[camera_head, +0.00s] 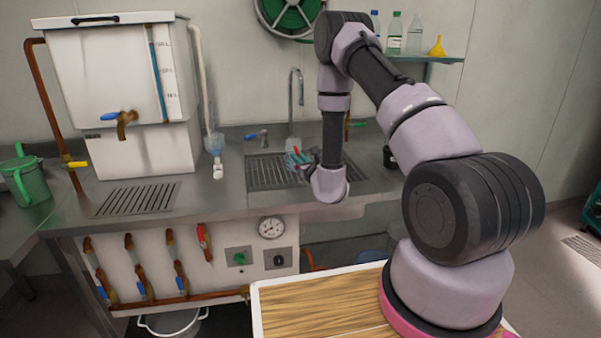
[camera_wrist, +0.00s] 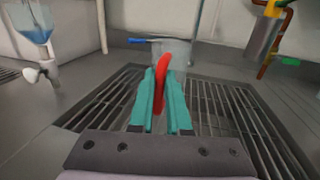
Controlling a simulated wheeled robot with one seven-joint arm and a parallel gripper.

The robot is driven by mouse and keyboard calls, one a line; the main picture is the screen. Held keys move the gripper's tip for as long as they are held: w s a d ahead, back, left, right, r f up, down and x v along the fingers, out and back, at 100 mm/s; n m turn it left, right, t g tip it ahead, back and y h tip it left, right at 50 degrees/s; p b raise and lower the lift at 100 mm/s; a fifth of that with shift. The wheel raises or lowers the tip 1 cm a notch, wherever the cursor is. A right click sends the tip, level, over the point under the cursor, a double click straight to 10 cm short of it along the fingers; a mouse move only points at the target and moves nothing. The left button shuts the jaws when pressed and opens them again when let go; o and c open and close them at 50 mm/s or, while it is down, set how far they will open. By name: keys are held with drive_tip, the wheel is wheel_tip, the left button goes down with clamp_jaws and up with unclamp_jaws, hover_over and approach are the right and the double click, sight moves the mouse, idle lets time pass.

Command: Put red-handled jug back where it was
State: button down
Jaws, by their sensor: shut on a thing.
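The red-handled jug has a clear body (camera_wrist: 180,52) and an upright red handle, seen in the wrist view. My gripper (camera_wrist: 162,82) has its teal fingers shut on the handle, one on each side. In the head view my gripper (camera_head: 301,158) is at the sink's slotted grate (camera_head: 262,174), below the tall tap (camera_head: 296,90). The jug shows there only as a small pale bluish shape (camera_head: 292,146), partly hidden by the gripper. I cannot tell whether its base touches the grate.
A white tank (camera_head: 110,75) with a brass tap stands left, beside a second slotted drain (camera_head: 138,198). A hanging clear vessel (camera_head: 213,143) is left of the grate. A green jug (camera_head: 25,180) stands far left. A shelf (camera_head: 430,60) holds bottles and a yellow funnel.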

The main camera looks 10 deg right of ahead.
drive_tip(key=shift+a+f, duration=0.1)
drive_tip(key=shift+f, duration=2.15)
drive_tip(key=shift+f, duration=0.15)
drive_tip(key=c, duration=0.9)
unclamp_jaws()
